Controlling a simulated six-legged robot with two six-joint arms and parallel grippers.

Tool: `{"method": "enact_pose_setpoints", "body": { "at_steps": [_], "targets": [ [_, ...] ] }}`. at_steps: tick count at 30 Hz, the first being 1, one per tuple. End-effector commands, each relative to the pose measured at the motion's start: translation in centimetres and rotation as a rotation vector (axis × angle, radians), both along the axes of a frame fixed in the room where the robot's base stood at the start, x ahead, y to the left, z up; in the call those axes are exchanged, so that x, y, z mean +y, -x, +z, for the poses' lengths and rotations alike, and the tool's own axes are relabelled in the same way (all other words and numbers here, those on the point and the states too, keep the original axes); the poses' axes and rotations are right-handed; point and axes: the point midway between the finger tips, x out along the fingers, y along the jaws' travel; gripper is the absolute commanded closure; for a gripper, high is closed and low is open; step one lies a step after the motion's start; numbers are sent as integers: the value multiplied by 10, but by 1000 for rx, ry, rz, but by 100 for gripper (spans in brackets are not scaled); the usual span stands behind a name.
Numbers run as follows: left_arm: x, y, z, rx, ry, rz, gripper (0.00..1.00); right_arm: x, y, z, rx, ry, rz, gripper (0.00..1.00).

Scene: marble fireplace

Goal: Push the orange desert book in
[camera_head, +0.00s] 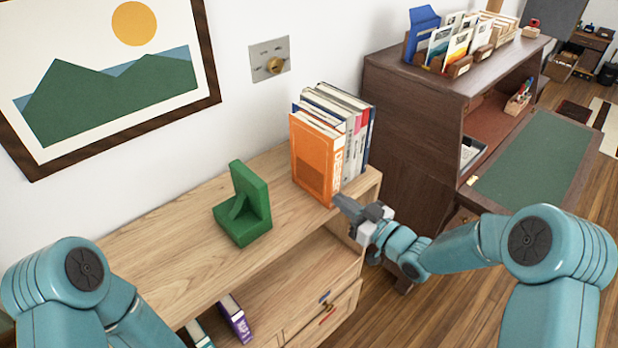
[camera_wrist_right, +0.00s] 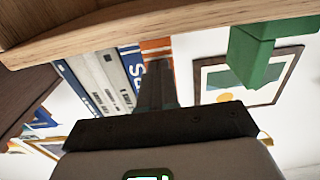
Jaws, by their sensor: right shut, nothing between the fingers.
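The orange desert book (camera_head: 314,162) stands upright at the left end of a row of books on the wooden shelf top. Its lower spine is close to the shelf's front edge. My right gripper (camera_head: 342,203) is shut and empty, its tips at the lower part of that spine; whether they touch it I cannot tell. In the upside-down right wrist view the orange book (camera_wrist_right: 156,45) shows behind the shut fingers (camera_wrist_right: 157,72), which hide part of its spine. My left arm shows at the lower left of the head view, its gripper out of view.
Several other books (camera_head: 350,110) stand behind the orange one. A green bookend (camera_head: 246,212) stands apart to the left on the wooden shelf (camera_head: 150,250). A dark brown desk (camera_head: 405,125) stands to the right. The shelf's left part is bare.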

Motion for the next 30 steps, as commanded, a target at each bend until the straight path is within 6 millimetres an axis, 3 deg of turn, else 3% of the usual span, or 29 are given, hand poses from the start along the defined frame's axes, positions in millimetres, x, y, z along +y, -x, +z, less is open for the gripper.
{"method": "enact_pose_setpoints", "body": {
  "at_steps": [30],
  "targets": [
    [0,0,-14,0,0,0,40,20,-24,-1,1,1,1,100]
  ]
}}
